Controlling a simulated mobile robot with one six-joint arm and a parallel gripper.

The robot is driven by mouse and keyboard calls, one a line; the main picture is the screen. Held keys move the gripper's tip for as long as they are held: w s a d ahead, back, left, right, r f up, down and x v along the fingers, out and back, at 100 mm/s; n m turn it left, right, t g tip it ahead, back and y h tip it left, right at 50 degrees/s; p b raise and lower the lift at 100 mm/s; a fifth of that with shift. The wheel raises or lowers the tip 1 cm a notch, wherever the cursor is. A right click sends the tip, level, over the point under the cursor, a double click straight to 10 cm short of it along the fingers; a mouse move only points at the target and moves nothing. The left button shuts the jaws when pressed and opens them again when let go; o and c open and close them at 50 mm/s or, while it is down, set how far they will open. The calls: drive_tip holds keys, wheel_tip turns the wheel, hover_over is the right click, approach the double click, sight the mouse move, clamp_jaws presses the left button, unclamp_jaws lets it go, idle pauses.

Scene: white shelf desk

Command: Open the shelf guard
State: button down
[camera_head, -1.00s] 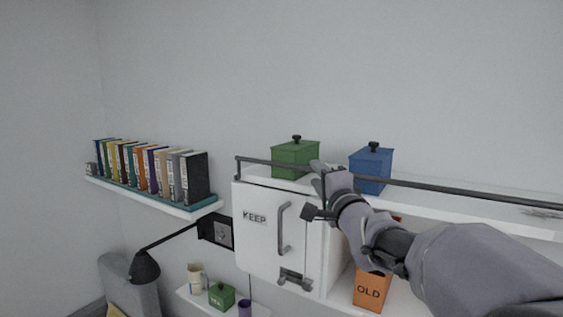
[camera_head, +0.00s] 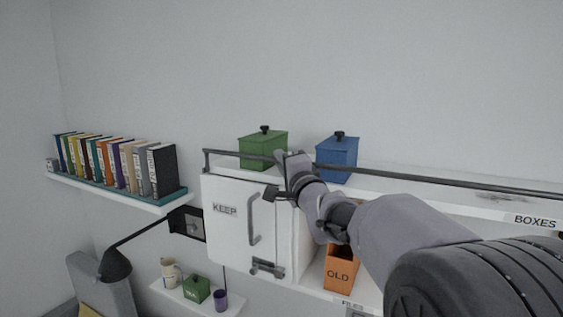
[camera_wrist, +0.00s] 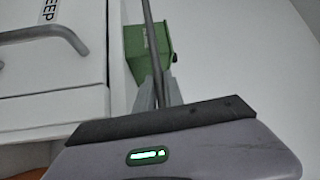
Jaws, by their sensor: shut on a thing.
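The shelf guard (camera_head: 430,181) is a thin dark rail along the front of the upper white shelf. Its left end post (camera_head: 206,161) stands at the shelf's left corner. My gripper (camera_head: 283,160) is at the rail between the green box and the blue box, reaching in from the right. In the wrist view the rail (camera_wrist: 149,28) runs down between the fingers of my gripper (camera_wrist: 158,92), which are shut on it. The rail is raised above the shelf edge. Part of it is hidden behind my gripper.
A green lidded box (camera_head: 262,150) and a blue lidded box (camera_head: 337,159) stand behind the rail. Below are a white KEEP cabinet (camera_head: 228,232) with a handle and an orange OLD box (camera_head: 341,270). A book shelf (camera_head: 120,190) is at left.

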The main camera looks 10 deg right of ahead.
drive_tip(key=shift+f+b, duration=0.15)
drive_tip(key=shift+b, duration=0.5)
drive_tip(key=n+t+y+b, duration=0.1)
drive_tip(key=n+b, duration=0.1)
drive_tip(key=b, duration=0.3)
drive_tip(key=s+a+f+n+t+y+b, duration=0.1)
drive_tip(key=n+b, duration=0.1)
drive_tip(key=b, duration=0.4)
drive_tip(key=s+f+n+t+y+b, duration=0.1)
drive_tip(key=n+b, duration=0.1)
drive_tip(key=b, duration=0.4)
drive_tip(key=shift+s+a+y, duration=0.2)
drive_tip(key=shift+a+y, duration=0.2)
drive_tip(key=shift+s+a+f+n+g+y+b, duration=0.35)
drive_tip(key=shift+f+n+g+y+b, duration=0.4)
drive_tip(key=shift+n+g+y+b, duration=1.75)
drive_tip(key=shift+s+a+f+n+g+y+b, duration=0.3)
drive_tip(key=shift+f+n+y+b, duration=0.9)
drive_tip(key=shift+n+y, duration=2.65)
drive_tip(key=shift+s+a+f+n+g+y+b, duration=0.4)
drive_tip(key=shift+n+g+y+b, duration=1.7)
drive_tip(key=shift+n, duration=2.35)
drive_tip(key=shift+s+d+t+h+b, duration=0.1)
drive_tip(key=shift+d+t+h+b, duration=0.15)
drive_tip(key=shift+t+b, duration=0.35)
